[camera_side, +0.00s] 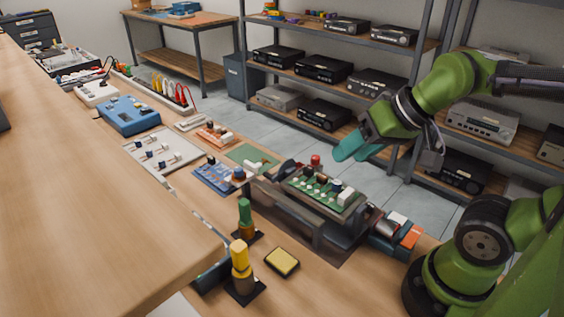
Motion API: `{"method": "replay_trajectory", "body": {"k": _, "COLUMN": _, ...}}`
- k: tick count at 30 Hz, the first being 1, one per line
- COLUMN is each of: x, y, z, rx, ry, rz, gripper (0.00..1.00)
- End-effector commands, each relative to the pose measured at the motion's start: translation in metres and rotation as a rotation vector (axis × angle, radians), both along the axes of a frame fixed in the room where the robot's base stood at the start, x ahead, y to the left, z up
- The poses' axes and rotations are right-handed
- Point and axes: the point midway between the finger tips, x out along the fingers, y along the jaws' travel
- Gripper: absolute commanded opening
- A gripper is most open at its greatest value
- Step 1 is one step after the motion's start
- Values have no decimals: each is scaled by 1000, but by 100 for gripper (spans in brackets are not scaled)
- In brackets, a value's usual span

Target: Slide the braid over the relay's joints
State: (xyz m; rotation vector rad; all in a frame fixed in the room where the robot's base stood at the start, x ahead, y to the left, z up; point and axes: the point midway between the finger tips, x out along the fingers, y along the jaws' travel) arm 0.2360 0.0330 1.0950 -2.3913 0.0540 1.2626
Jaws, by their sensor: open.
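A green circuit board (322,192) with several small parts is held in a dark frame (290,212) on the bench. A white block (345,196) stands at its right end; I cannot tell whether it or another part is the relay. The joints are too small to make out. I cannot pick out the braid. My gripper (350,150), with teal fingertips, is open above and behind the board, apart from it. I see nothing between its fingers.
A yellow sponge pad (282,262), a green-topped holder (245,218) and a yellow-topped holder (240,262) stand in front. An orange and grey item (397,230) lies right of the frame. Other boards (213,177) and a blue box (129,115) lie left.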

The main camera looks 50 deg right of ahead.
Motion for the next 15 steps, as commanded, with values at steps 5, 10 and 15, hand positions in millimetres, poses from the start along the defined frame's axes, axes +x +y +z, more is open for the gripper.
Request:
{"method": "replay_trajectory", "body": {"k": 5, "x": 0, "y": 0, "z": 0, "rx": 0, "ry": 0, "rz": 0, "gripper": 50}}
{"method": "replay_trajectory", "body": {"k": 10, "x": 0, "y": 0, "z": 0, "rx": 0, "ry": 0, "rz": 0, "gripper": 53}}
{"method": "replay_trajectory", "body": {"k": 15, "x": 4, "y": 3, "z": -12, "rx": 1, "ry": 55, "rz": 11, "gripper": 72}}
